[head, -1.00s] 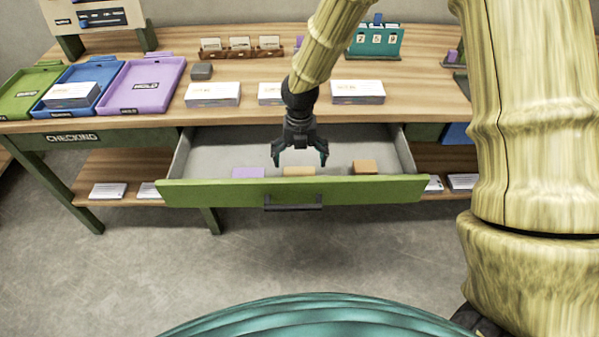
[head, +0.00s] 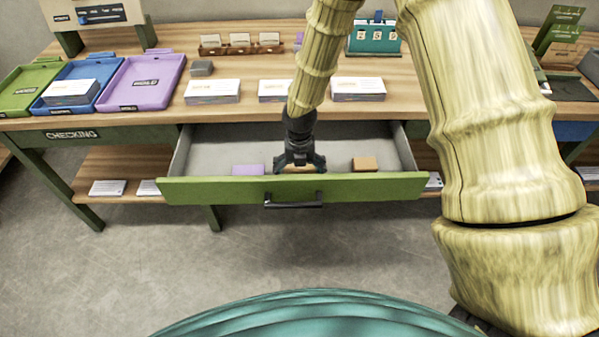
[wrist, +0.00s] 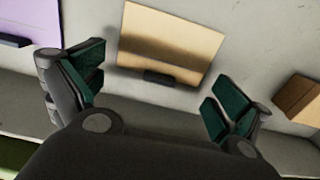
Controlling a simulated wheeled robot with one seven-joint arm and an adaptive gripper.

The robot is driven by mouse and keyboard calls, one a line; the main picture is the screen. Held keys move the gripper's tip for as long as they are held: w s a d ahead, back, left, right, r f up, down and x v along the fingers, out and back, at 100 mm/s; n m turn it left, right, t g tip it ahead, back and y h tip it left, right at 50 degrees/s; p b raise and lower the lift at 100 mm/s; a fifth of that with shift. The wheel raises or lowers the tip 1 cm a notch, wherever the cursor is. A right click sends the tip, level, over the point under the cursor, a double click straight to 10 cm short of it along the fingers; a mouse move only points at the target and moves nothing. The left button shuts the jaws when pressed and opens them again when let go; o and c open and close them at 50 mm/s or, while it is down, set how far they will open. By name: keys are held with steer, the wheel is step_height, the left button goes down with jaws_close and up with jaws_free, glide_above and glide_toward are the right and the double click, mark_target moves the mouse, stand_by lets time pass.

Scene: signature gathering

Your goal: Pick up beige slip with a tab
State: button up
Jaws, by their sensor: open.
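The beige slip (wrist: 172,38) lies flat on the drawer floor in the wrist view, with a small dark tab (wrist: 160,77) on its near edge. In the head view only a little of the beige slip (head: 299,170) shows beneath my gripper. My gripper (head: 300,168) is low inside the open drawer, above the slip. In the wrist view the fingers of my gripper (wrist: 158,88) are spread wide, one on each side of the tab, with nothing between them. I cannot tell the exact height of the fingertips above the slip.
The green-fronted drawer (head: 230,190) is pulled out. A purple slip (head: 248,169) lies left of my gripper and a brown slip (head: 364,164) lies right. The drawer front stands close on the near side. White card stacks (head: 212,92) sit on the tabletop above.

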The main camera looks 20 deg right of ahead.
steer(key=c, duration=1.8)
steer(key=shift+r, duration=0.1)
steer(key=shift+c, duration=0.2)
